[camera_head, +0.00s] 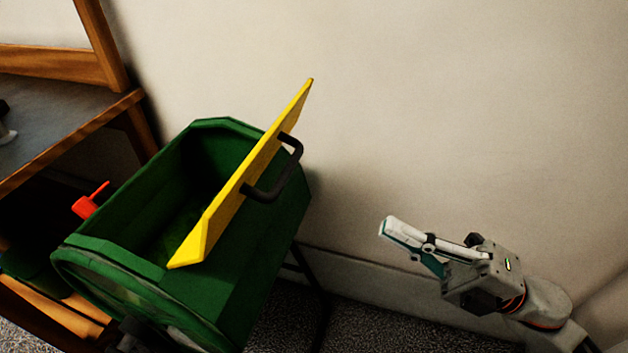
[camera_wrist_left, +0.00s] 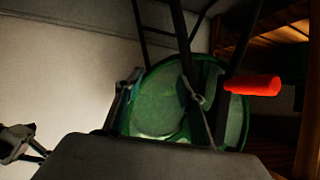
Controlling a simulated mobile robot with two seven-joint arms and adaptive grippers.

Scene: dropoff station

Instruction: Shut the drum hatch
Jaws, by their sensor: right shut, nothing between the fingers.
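The green drum (camera_head: 270,285) stands against the wall in the head view, its top opening uncovered and dark inside. Its yellow hatch (camera_head: 225,210) stands raised, tilted along the right side of the opening. A black handle (camera_head: 292,165) sits on the hatch's outer, right-hand face. My right gripper (camera_head: 386,230) is shut and empty, to the right of the drum and apart from hatch and handle. In the left wrist view, my left gripper (camera_wrist_left: 163,92) has its fingers spread with nothing between them, in front of the drum's round end (camera_wrist_left: 155,100).
A red crank handle (camera_head: 90,201) sticks out on the drum's left side; it also shows in the left wrist view (camera_wrist_left: 252,86). A wooden bench (camera_head: 75,127) stands at the left. A dark stand carries the drum. The pale wall (camera_head: 450,110) is close behind.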

